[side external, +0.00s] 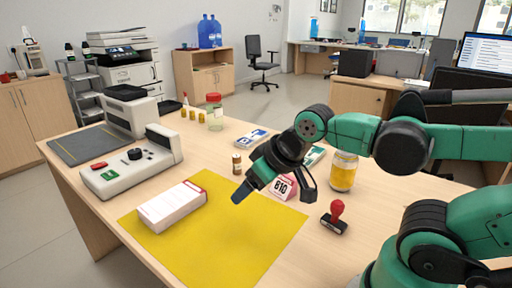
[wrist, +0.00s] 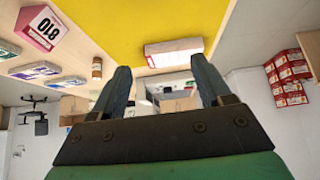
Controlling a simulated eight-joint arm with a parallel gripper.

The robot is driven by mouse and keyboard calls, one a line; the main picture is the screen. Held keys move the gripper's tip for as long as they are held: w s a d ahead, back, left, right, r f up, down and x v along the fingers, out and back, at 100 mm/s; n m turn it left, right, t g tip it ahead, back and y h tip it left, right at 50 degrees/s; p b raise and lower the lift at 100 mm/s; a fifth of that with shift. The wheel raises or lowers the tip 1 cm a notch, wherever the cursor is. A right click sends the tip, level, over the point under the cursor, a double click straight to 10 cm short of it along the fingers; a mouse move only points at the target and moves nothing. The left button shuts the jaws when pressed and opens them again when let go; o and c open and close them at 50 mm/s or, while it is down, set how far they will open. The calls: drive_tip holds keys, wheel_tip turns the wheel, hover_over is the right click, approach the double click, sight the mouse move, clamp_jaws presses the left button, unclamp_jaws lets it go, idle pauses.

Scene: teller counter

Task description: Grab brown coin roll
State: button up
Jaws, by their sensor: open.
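The brown coin roll (side external: 236,163) stands upright on the wooden counter, just behind the far edge of the yellow mat. It also shows in the wrist view (wrist: 97,68), left of my fingers and apart from them. My gripper (side external: 272,192) is open above the mat and in front of the roll, with nothing between its fingers. In the wrist view my two fingers (wrist: 161,70) are spread wide.
A white box with red trim (side external: 172,205) lies on the yellow mat (side external: 240,248). A number 810 block (side external: 283,187), a red-handled stamp (side external: 335,217) and a yellow-filled jar (side external: 343,171) stand to the right. Flat packs (side external: 251,138) lie behind the roll.

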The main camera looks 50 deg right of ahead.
wheel_tip(320, 180, up, 4)
drive_tip(key=n+t, duration=0.6)
drive_tip(key=n, duration=2.9)
hover_over(233, 158)
drive_tip(key=s+d, duration=0.2)
drive_tip(key=s, duration=0.2)
drive_tip(key=shift+n, duration=0.4)
drive_tip(key=f, duration=1.3)
drive_tip(key=shift+w+a+f, duration=0.15)
drive_tip(key=shift+a+f, duration=0.2)
drive_tip(key=shift+f, duration=0.05)
drive_tip(key=shift+w+f, duration=0.2)
drive_tip(key=shift+f, duration=0.05)
drive_tip(key=shift+x, duration=2.6)
drive_tip(key=shift+r, duration=0.1)
clamp_jaws()
